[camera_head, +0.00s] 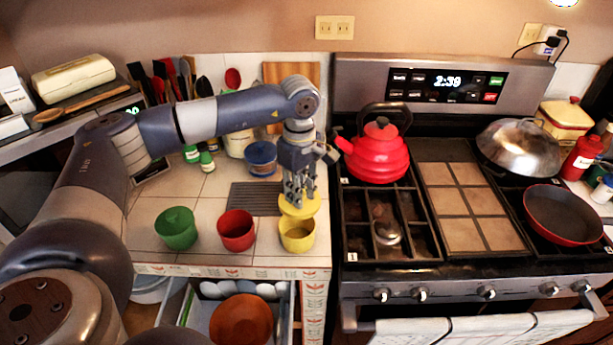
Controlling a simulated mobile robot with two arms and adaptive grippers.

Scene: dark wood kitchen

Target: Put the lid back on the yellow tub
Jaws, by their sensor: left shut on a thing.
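The yellow tub (297,238) stands open on the tiled counter near its front right corner, and part of its inside shows. My left gripper (298,200) points down and is shut on the yellow lid (300,207). The lid is held above the back part of the tub's opening; I cannot tell whether it touches the rim. My right gripper is not in view.
A red tub (237,231) and a green tub (176,229) stand left of the yellow one. A blue tub (262,158) is behind. A red kettle (377,152) is on the stove to the right. An open drawer (238,318) is below.

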